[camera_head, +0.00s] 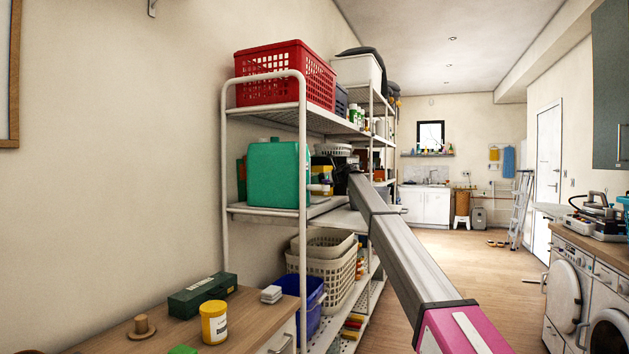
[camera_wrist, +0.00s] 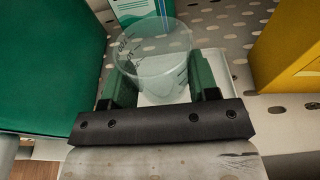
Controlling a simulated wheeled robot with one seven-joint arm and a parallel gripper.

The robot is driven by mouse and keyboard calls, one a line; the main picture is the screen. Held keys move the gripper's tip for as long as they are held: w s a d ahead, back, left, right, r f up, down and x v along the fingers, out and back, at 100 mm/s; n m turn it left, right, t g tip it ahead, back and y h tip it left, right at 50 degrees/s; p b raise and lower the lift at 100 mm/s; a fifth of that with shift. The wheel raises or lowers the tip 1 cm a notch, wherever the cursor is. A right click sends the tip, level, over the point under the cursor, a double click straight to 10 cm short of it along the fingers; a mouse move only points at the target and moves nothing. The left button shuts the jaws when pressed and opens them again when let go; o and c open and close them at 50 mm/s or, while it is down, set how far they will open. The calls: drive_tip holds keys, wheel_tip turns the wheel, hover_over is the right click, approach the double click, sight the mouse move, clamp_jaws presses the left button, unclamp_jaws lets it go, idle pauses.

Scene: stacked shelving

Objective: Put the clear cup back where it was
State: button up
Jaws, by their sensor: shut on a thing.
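The clear cup (camera_wrist: 152,62) is a see-through measuring cup with dark markings, seen in the wrist view. My gripper (camera_wrist: 158,80) is shut on it, one green finger on each side. The cup is over the perforated shelf (camera_wrist: 213,38); I cannot tell whether it touches the shelf. In the head view my arm reaches to the middle shelf of the rack, and my gripper and the cup are too small and hidden to make out clearly there.
A yellow box (camera_wrist: 290,50) stands to the right. A red basket (camera_head: 285,75) sits above; a beige basket (camera_head: 322,274) sits below.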

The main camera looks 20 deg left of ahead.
drive_tip(key=shift+f, duration=2.9)
drive_tip(key=shift+f, duration=0.4)
